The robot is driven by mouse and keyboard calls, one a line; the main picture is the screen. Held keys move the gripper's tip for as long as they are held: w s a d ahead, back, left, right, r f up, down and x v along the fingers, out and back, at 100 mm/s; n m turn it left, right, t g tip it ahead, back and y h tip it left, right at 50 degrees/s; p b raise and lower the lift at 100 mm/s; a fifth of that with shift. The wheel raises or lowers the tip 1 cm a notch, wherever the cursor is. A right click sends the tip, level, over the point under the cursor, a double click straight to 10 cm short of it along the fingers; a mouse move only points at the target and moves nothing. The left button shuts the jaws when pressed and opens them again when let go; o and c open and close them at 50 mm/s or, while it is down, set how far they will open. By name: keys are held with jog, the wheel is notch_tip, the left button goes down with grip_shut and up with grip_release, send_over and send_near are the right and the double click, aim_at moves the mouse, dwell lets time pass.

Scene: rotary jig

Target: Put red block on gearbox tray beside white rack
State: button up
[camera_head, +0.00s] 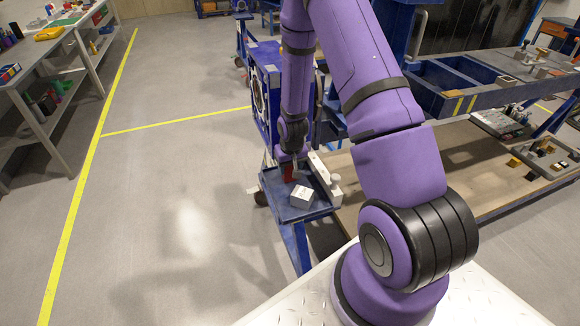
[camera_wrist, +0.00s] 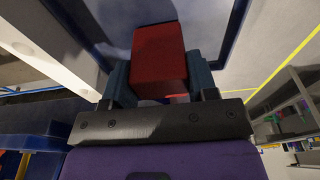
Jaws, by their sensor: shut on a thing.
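The red block (camera_head: 288,171) is between the fingers of my gripper (camera_head: 291,163), over the back left part of the blue gearbox tray (camera_head: 283,209). In the wrist view my gripper (camera_wrist: 160,82) is shut on the red block (camera_wrist: 158,48), with a finger on each side. The blue tray surface (camera_wrist: 112,22) shows behind the block. I cannot tell whether the block touches the tray. A long white piece (camera_head: 322,172), likely the white rack, lies along the tray's right side, and shows at upper left in the wrist view (camera_wrist: 62,40).
A white block (camera_head: 302,196) sits on the tray in front of the red block. A blue frame (camera_head: 266,85) stands behind. A wooden platform (camera_head: 475,160) with parts lies right. Shelves (camera_head: 45,100) stand at the left. The grey floor (camera_head: 170,190) between is clear.

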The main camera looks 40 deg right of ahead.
jog(key=shift+f, duration=0.15)
jog(key=o, duration=1.1)
